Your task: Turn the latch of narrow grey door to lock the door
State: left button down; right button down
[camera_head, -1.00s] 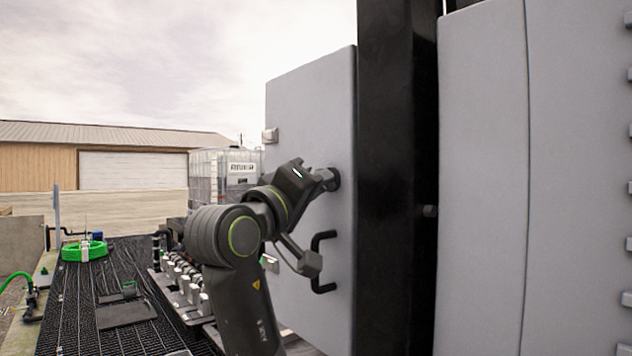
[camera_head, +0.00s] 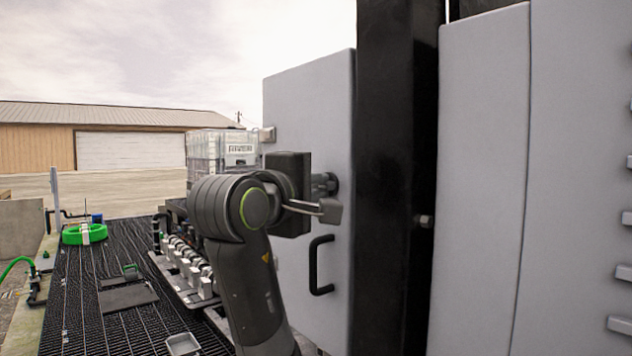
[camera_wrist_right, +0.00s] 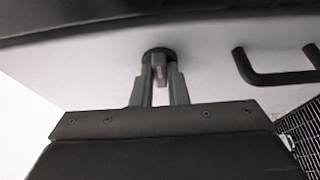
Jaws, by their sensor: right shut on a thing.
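The narrow grey door (camera_head: 308,110) stands left of a black post in the head view, its face flush along the post. Its latch (camera_wrist_right: 158,68) is a small metal tab on a dark round base, seen in the right wrist view. My right gripper (camera_head: 325,184) reaches the door above the black handle. In the wrist view the right gripper (camera_wrist_right: 158,85) has its two fingers closed on the latch tab, one on each side. The black door handle (camera_head: 320,265) is below the latch and free of the gripper. My left gripper is not in view.
The black post (camera_head: 395,180) and wide grey panels (camera_head: 483,180) stand to the right. Left of my arm are a row of valves (camera_head: 185,262), a dark grated floor (camera_head: 110,300), a green ring (camera_head: 84,234) and a caged tank (camera_head: 222,150).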

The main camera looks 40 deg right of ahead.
dwell(0.5)
jog(key=c, duration=1.4)
grip_release()
jog(key=shift+c, duration=0.2)
jog(key=shift+s+a+f, duration=0.1)
jog(key=shift+s+a, duration=0.1)
jog(key=shift+a, duration=0.2)
jog(key=b+v, duration=0.6)
jog(key=v, duration=1)
jog(key=shift+a+b, duration=0.3)
jog(key=shift+s, duration=0.1)
